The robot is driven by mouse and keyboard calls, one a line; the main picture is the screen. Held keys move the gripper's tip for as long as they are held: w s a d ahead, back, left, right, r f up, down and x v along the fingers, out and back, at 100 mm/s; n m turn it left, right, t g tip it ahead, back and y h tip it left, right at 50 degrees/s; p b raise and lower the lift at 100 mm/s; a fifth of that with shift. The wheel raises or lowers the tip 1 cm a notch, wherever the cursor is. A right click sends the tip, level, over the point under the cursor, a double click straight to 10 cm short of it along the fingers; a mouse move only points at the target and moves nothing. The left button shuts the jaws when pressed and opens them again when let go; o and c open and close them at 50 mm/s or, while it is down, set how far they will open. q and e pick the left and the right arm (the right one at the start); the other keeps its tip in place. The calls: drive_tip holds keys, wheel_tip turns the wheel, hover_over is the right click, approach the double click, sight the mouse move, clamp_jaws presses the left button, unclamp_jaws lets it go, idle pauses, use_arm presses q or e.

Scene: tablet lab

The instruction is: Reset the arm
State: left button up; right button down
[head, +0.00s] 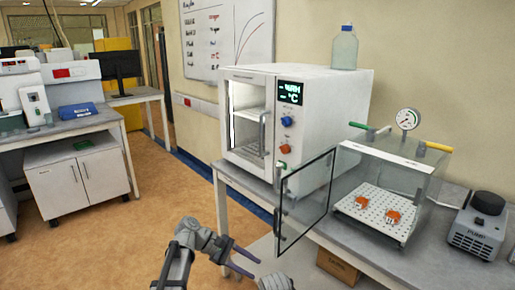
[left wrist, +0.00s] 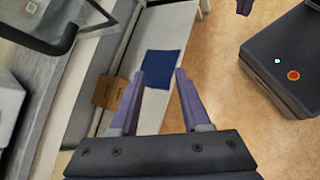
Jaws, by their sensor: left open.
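My left gripper (head: 256,268) is open and empty in the head view, in front of the bench and below the open glass door. Its two purple fingers also show apart in the left wrist view (left wrist: 160,72), with nothing between them. A pale rounded part at the bottom of the head view is probably my other arm.
A clear chamber (head: 415,166) with its glass door (head: 305,196) swung open holds a perforated tray (head: 375,214) with orange pieces. A white oven (head: 345,115), gauge (head: 407,119) and pump (head: 480,225) stand nearby. A cardboard box (left wrist: 110,92) and blue sheet (left wrist: 163,64) lie below. Floor at left is clear.

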use_arm(q)
drive_tip(key=s+a+f+m+t+y, duration=0.2)
drive_tip(key=s+a+f+m+y, duration=0.8)
drive_tip(key=s+a, duration=0.35)
drive_tip(key=s+d+r+m+y+p, duration=0.1)
drive_tip(key=s+d+r+m+p, duration=0.1)
drive_tip(key=d+r+p, duration=0.2)
drive_tip(key=s+d+r+m+g+y+p, duration=0.1)
drive_tip(key=s+d+r+m+p, duration=0.1)
drive_tip(key=d+r+p, duration=0.3)
drive_tip(key=shift+s+d+r+m, duration=0.4)
drive_tip(key=shift+d, duration=0.25)
